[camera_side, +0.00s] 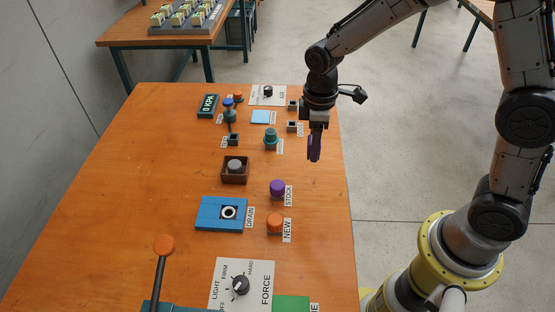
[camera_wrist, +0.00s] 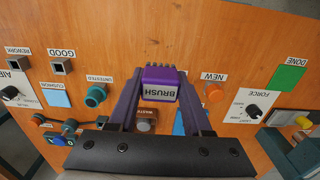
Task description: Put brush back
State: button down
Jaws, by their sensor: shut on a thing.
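The brush (camera_wrist: 159,82) is a purple block with a white label reading BRUSH and small bristles along its far edge. It sits between the two dark purple fingers of my gripper (camera_wrist: 158,92), which is shut on it. In the side view my gripper (camera_side: 314,148) hangs near the right edge of the orange table, apart from the fixtures. I cannot separate the brush from the purple fingers there. I cannot make out a place marked for the brush.
A purple STOCK knob (camera_side: 277,187), an orange NEW knob (camera_side: 275,222) and a teal UNTESTED knob (camera_wrist: 95,96) stand on the table (camera_side: 130,200). Small GOOD (camera_wrist: 60,66) and REWORK (camera_wrist: 20,62) sockets lie to the left in the wrist view. The table's left part is bare.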

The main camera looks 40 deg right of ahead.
jog(key=w+a+f, duration=0.1)
jog(key=w+f, duration=0.2)
jog(key=w, duration=0.3)
send_over(277, 166)
jog(key=s, duration=0.1)
notch_tip(277, 166, down, 4)
jog(key=shift+s+d+f, duration=0.1)
jog(key=shift+f, duration=0.1)
jog(key=shift+w+f, duration=0.45)
jog(key=shift+f, duration=1.65)
jog(key=shift+f, duration=0.1)
jog(key=shift+c, duration=1.7)
grip_release()
notch_tip(277, 166, up, 12)
jog(key=shift+r, duration=0.2)
